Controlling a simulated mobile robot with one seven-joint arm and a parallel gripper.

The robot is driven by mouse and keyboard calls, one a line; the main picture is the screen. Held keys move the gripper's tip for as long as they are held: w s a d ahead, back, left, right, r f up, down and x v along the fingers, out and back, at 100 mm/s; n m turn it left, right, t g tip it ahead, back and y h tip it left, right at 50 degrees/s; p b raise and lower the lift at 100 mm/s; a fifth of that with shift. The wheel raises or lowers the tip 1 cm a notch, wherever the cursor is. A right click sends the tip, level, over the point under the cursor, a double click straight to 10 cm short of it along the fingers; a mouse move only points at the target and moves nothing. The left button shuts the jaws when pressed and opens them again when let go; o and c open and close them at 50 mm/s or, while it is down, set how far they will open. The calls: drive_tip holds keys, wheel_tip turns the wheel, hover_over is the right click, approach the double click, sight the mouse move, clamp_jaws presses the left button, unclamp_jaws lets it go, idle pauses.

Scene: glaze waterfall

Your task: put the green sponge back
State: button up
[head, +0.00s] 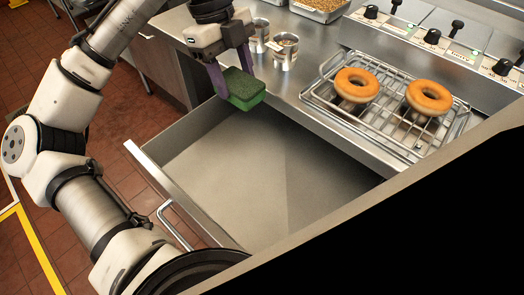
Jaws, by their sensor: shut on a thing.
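The green sponge (241,88) is a block with a darker top and a lighter green lower layer. My gripper (233,77) is shut on it, with its purple fingers on either side. The sponge hangs in the air over the far part of an open drawer (183,205), near the counter's front edge. The drawer is pulled out, and the part of its floor that I see is bare. Part of the drawer's near side is hidden behind a dark shape at the lower right.
Two metal cups (286,50) stand on the counter behind the gripper. A wire rack (392,115) with two glazed donuts (356,85) sits at the right. A tray of small bits (322,8) and control panels (440,35) line the back. The drawer handle (172,222) juts out at the front.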

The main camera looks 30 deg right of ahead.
drive_tip(key=shift+s+d, duration=0.15)
drive_tip(key=shift+d+f, duration=0.1)
drive_tip(key=shift+f, duration=0.2)
wheel_tip(320, 180, down, 19)
drive_tip(key=shift+f+b, duration=0.2)
drive_tip(key=shift+b, duration=0.25)
drive_tip(key=shift+f, duration=0.1)
drive_tip(key=o, duration=0.9)
drive_tip(key=shift+o, duration=0.2)
drive_tip(key=v, duration=1.2)
